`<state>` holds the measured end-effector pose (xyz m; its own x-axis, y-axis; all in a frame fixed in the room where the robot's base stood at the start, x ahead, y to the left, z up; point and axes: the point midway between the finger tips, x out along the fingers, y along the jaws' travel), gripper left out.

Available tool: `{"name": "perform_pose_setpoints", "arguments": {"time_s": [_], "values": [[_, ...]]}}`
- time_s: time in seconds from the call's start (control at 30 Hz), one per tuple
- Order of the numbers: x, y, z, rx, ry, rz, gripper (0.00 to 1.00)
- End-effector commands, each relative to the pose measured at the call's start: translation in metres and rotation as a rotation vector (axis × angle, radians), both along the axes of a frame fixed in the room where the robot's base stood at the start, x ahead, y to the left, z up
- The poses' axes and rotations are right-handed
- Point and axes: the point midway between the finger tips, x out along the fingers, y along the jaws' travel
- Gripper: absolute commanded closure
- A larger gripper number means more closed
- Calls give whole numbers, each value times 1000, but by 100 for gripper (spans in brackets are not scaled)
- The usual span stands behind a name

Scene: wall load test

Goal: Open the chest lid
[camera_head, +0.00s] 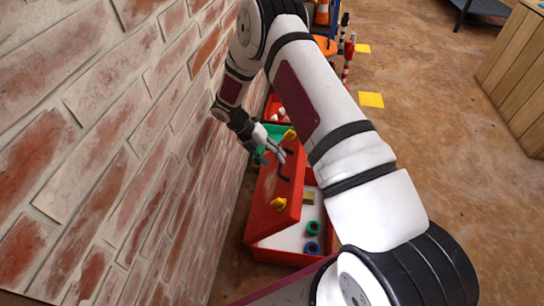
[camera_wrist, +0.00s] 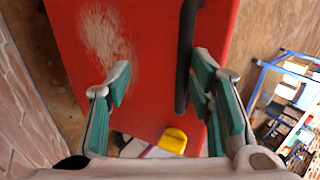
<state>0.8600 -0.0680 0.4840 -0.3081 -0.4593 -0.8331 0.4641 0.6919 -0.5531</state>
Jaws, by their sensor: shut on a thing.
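The red chest (camera_head: 262,250) stands on the floor beside the brick wall. Part of the white interior shows, with a green ring (camera_head: 313,228), a blue ring (camera_head: 312,247) and a yellowish block (camera_head: 308,198). My gripper (camera_head: 272,156) is at the lid's outer face by the black handle (camera_head: 284,176). In the wrist view my fingers (camera_wrist: 160,88) straddle part of the lid, and the handle (camera_wrist: 186,50) lies close to the right finger. The left finger's contact is unclear.
The brick wall (camera_head: 90,130) rises close on the left of the chest and my arm. A wooden crate (camera_head: 515,75) is at the right. Striped posts (camera_head: 348,60) and an orange cone (camera_head: 321,14) stand behind. The floor between is mostly clear, with yellow squares (camera_head: 371,99).

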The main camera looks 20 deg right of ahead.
Motion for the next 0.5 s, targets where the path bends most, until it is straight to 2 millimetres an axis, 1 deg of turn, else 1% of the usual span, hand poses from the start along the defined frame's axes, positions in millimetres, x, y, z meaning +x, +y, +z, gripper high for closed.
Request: {"name": "perform_pose_setpoints", "arguments": {"time_s": [0.03,0.27,0.37,0.5], "values": [[0,4,-4,10,-2,2,69],[0,3,-2,11,-2,1,69],[0,3,6,10,-3,1,69],[0,2,29,7,-4,-1,69]]}}
